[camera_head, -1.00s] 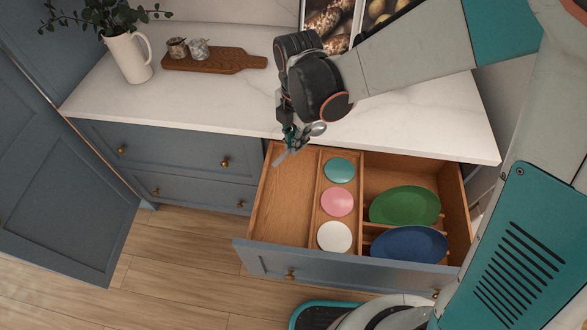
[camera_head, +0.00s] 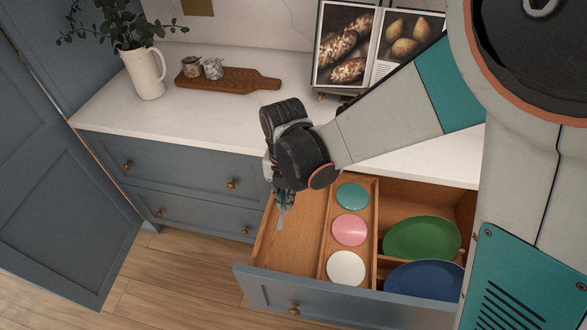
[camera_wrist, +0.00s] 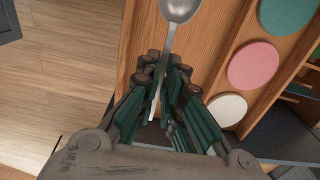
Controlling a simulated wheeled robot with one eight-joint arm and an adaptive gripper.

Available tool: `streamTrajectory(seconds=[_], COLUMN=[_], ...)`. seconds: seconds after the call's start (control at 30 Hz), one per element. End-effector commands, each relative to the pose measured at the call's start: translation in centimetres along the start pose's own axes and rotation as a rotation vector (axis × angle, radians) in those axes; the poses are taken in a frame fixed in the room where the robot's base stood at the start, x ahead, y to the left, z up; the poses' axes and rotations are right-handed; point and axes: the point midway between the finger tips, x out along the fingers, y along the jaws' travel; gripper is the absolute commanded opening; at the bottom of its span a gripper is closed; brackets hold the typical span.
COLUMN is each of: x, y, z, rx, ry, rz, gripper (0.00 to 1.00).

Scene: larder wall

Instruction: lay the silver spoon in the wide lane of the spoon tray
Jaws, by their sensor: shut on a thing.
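My gripper (camera_head: 284,194) is shut on the silver spoon (camera_wrist: 179,9). In the wrist view, the fingers (camera_wrist: 164,78) close around its handle, and its bowl points to the top of the picture. In the head view, only a thin length of the spoon (camera_head: 281,216) shows below the gripper; my wrist hides the rest. The wooden spoon tray (camera_head: 296,248) lies in the open drawer. Its wide lane is on the left and looks empty. The spoon is over this lane, near its left side; its exact height above the floor is unclear.
Right of the wide lane, a narrower lane holds a teal disc (camera_head: 352,196), a pink disc (camera_head: 349,230) and a white disc (camera_head: 346,268). Green (camera_head: 421,238) and blue (camera_head: 424,281) oval plates stand further right. The countertop (camera_head: 200,118) edge overhangs behind.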

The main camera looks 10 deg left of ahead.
Motion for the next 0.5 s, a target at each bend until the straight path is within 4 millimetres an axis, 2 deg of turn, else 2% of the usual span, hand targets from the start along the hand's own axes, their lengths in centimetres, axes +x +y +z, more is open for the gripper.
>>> streamTrajectory(seconds=[0.03,0.2,0.5], x=[1.7,4.3,5.8], y=[0.0,0.0,0.0], z=[0.0,0.0,0.1], rx=[0.000,0.001,0.001], ry=[0.000,0.000,0.000], rz=[0.000,0.000,0.000], gripper=[0.00,0.00,0.00])
